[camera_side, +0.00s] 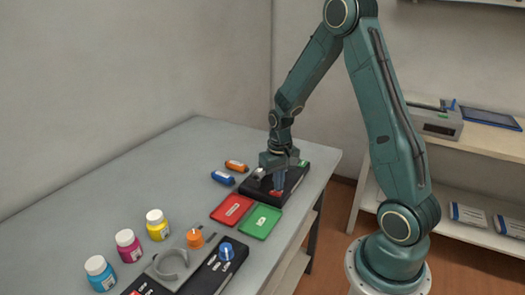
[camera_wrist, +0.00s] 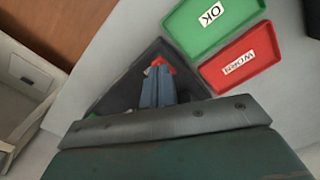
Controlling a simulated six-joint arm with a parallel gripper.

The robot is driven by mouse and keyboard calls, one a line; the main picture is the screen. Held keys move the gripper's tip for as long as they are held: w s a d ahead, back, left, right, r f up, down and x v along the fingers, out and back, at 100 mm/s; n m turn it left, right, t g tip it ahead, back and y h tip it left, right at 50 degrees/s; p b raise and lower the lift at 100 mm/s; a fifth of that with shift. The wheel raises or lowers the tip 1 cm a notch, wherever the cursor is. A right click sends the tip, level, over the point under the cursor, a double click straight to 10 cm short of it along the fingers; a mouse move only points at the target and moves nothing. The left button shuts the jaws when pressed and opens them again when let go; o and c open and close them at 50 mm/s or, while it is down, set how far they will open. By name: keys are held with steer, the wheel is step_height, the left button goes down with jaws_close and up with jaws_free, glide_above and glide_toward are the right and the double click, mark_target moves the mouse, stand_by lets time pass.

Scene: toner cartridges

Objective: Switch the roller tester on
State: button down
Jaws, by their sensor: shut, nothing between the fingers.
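The roller tester appears to be the black box (camera_side: 295,178) near the table's right edge; it also shows in the wrist view (camera_wrist: 122,88). A red part (camera_side: 275,194) sits at its near edge and shows in the wrist view (camera_wrist: 168,64) just beyond my fingertips. A small green part is at its far right corner. My gripper (camera_side: 278,189) points down over the box, with its blue fingers shut and empty. In the wrist view the fingertips (camera_wrist: 159,70) are at the red part and partly cover it. I cannot tell whether they touch it or whether the tester is on.
A red tray (camera_side: 231,210) and a green tray (camera_side: 261,221) lie in front of the box. Blue (camera_side: 222,178) and orange (camera_side: 236,166) cartridges lie to its left. Several toner bottles and a dark panel with a blue knob (camera_side: 226,251) stand nearer the camera.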

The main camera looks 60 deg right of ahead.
mark_target(278, 193)
steer(key=shift+f, duration=0.85)
stand_by(0.7)
steer(key=shift+r, duration=3.55)
steer(key=shift+r, duration=0.1)
steer(key=s+a+r+n+t, duration=0.35)
steer(key=a+r, duration=0.55)
steer(key=r, duration=0.3)
steer(key=s+a+r+n+t, duration=0.1)
steer(key=s+a+r, duration=0.1)
steer(key=s, duration=0.4)
steer(key=s+a+r+n+t, duration=0.1)
steer(key=s+a+r, duration=0.2)
steer(key=s+a, duration=0.2)
steer(key=shift+s+r, duration=0.3)
steer(key=shift+s, duration=0.15)
